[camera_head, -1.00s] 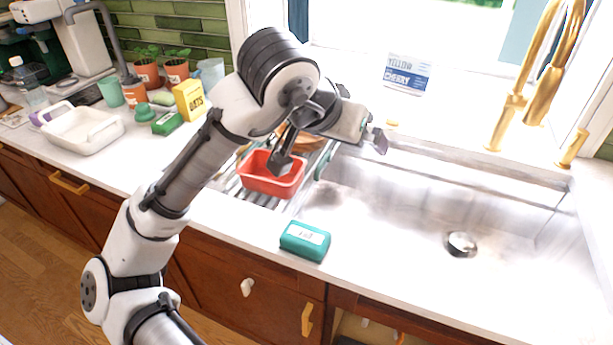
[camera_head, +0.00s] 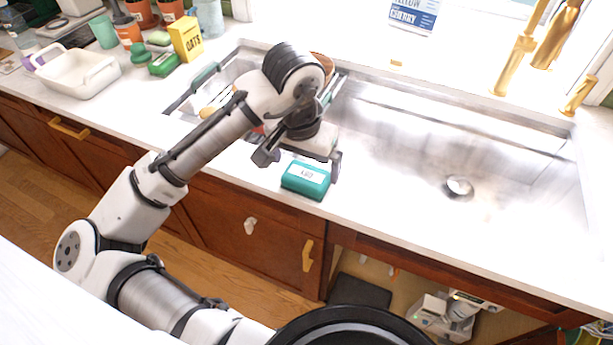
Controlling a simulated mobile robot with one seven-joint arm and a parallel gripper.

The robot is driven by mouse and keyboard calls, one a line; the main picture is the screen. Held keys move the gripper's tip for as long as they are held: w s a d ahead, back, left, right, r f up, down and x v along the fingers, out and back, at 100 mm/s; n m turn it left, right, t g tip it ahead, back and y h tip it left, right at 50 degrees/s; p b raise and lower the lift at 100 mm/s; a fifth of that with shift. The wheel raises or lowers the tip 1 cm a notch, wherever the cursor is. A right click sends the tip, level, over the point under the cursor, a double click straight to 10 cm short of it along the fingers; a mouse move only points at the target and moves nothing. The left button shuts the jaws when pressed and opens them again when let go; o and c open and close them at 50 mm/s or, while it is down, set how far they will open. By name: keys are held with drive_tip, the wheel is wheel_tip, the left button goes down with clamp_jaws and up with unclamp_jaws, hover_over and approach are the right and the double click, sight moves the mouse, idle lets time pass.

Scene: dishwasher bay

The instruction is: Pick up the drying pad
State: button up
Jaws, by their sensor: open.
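No object here is clearly marked as the drying pad. A teal block-shaped package (camera_head: 305,181) with a white label lies flat on the counter's front edge, left of the sink; its label is too small to read surely. A dark flat mat (camera_head: 360,291) lies low in the open space under the sink, and I cannot tell whether it is the pad. My gripper (camera_head: 299,165) is open and empty, pointing down at the teal package, with its fingers spread toward the package's far left and right sides. I cannot tell whether they touch it.
The steel sink (camera_head: 440,130) with gold taps (camera_head: 516,75) is at the right. A white basin (camera_head: 78,72), an oats box (camera_head: 186,39) and a green package (camera_head: 164,64) stand at the back left. My arm hides most of the red tub. Counter left of the package is clear.

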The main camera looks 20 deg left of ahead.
sight(306, 174)
drive_tip(key=shift+w+f+p, duration=0.2)
drive_tip(key=shift+f+p, duration=0.05)
drive_tip(key=shift+f, duration=0.9)
drive_tip(key=shift+w+f+p, duration=0.2)
drive_tip(key=shift+f+p, duration=0.05)
drive_tip(key=shift+f, duration=0.85)
drive_tip(key=c, duration=0.9)
wheel_tip(306, 174, up, 20)
drive_tip(key=shift+r+b, duration=0.1)
drive_tip(key=shift+b, duration=0.7)
drive_tip(key=shift+c, duration=0.2)
